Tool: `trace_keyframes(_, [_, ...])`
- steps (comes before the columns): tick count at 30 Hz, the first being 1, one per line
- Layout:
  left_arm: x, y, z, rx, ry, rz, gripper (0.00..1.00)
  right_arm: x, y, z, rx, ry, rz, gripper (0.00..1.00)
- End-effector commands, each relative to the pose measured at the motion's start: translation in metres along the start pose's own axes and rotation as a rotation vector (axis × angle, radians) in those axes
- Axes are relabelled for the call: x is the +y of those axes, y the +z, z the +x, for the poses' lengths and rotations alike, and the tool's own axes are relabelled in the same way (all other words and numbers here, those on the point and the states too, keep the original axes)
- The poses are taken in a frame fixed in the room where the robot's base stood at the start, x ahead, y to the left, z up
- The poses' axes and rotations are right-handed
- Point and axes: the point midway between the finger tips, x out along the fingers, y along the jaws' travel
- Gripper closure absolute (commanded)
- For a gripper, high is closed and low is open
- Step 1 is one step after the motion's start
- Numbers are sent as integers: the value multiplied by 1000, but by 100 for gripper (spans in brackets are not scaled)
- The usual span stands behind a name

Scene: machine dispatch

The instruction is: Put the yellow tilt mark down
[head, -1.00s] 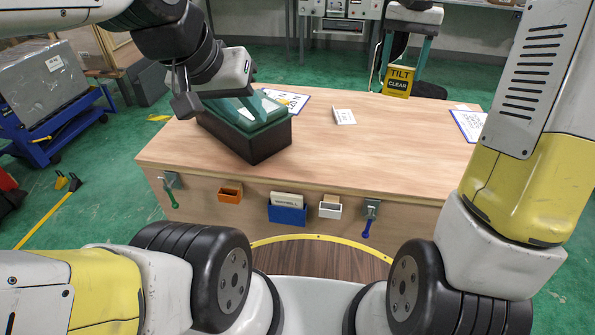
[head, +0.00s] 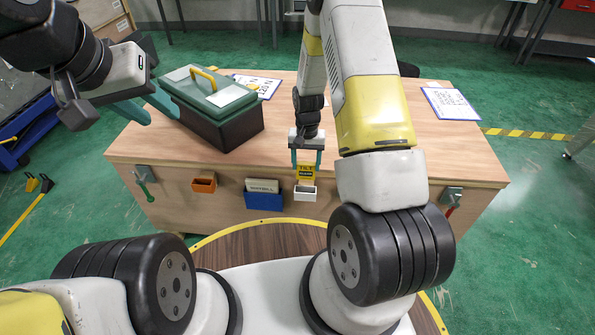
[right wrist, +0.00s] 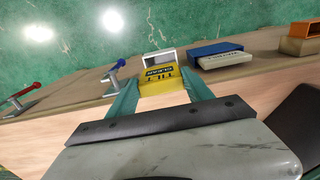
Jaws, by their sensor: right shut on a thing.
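The yellow tilt mark (head: 306,173), with a black "CLEAR" band, is held in my right gripper (head: 306,161) at the table's front edge. The gripper's teal fingers are shut on either side of it. Below the mark is a small white holder (head: 304,194) on the table's front face. In the right wrist view, the mark (right wrist: 160,80) lies between the fingertips, with the white holder (right wrist: 168,57) just beyond it. I cannot tell whether the mark touches the holder. My left gripper (head: 162,117) is open and empty, left of the green toolbox (head: 214,105).
The wooden table (head: 250,165) carries the toolbox and two clipboards (head: 450,104) (head: 258,85). Its front face has an orange bin (head: 204,184), a blue bin (head: 264,201) and levers at both sides (head: 145,178) (head: 451,198). The middle top is partly hidden by my right arm.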

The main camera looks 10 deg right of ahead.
Motion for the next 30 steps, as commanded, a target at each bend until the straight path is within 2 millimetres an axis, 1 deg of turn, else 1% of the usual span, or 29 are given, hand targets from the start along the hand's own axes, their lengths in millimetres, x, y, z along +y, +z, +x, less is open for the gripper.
trace_keyframes(3, [0,0,0,0,0,0,64,-1,3,1,2,1,-1,87])
trace_keyframes(5, [0,0,0,0,0,0,64,0,3,8,1,1,0,87])
trace_keyframes(9, [0,0,0,0,0,0,64,0,3,34,-2,1,0,87])
trace_keyframes(12, [0,0,0,0,0,0,64,0,3,51,0,1,1,87])
trace_keyframes(20, [0,0,0,0,0,0,64,0,2,73,1,0,0,87])
trace_keyframes(24, [0,0,0,0,0,0,64,0,3,94,0,0,1,87])
trace_keyframes(27, [0,0,0,0,0,0,64,0,2,100,2,-1,1,87])
trace_keyframes(30, [0,0,0,0,0,0,64,-1,2,99,3,-1,1,87])
